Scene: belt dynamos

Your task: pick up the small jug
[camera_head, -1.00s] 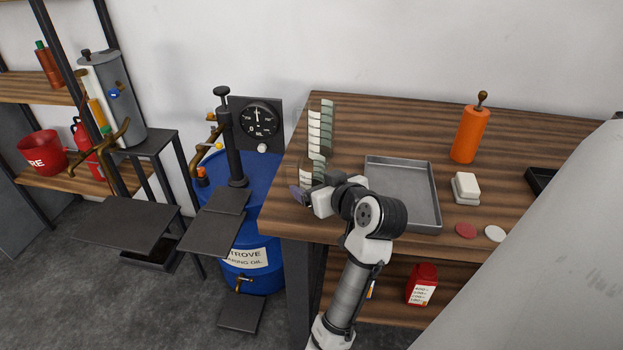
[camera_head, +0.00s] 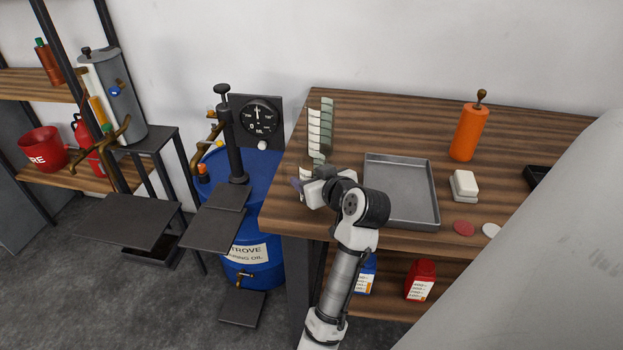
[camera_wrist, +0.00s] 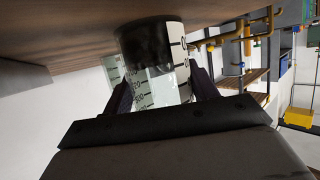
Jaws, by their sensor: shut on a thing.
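The small jug (camera_wrist: 162,84) is a clear vessel with white graduated scale strips and a dark band at one end. It sits between the two dark fingers of my gripper (camera_wrist: 163,92) in the wrist view, and the fingers are shut on it. In the head view my gripper (camera_head: 308,188) is at the left front part of the wooden bench (camera_head: 375,128). The gripper and wrist hide most of the jug there. Tall graduated strips (camera_head: 321,128) of a clear vessel stand just behind the gripper. Whether the jug touches the bench is unclear.
A grey metal tray (camera_head: 431,190) lies right of my gripper. An orange cylinder (camera_head: 467,133), a white block (camera_head: 464,184) and red and white discs stand or lie further right. A blue oil drum (camera_head: 262,255) with a pump and gauge is left of the bench.

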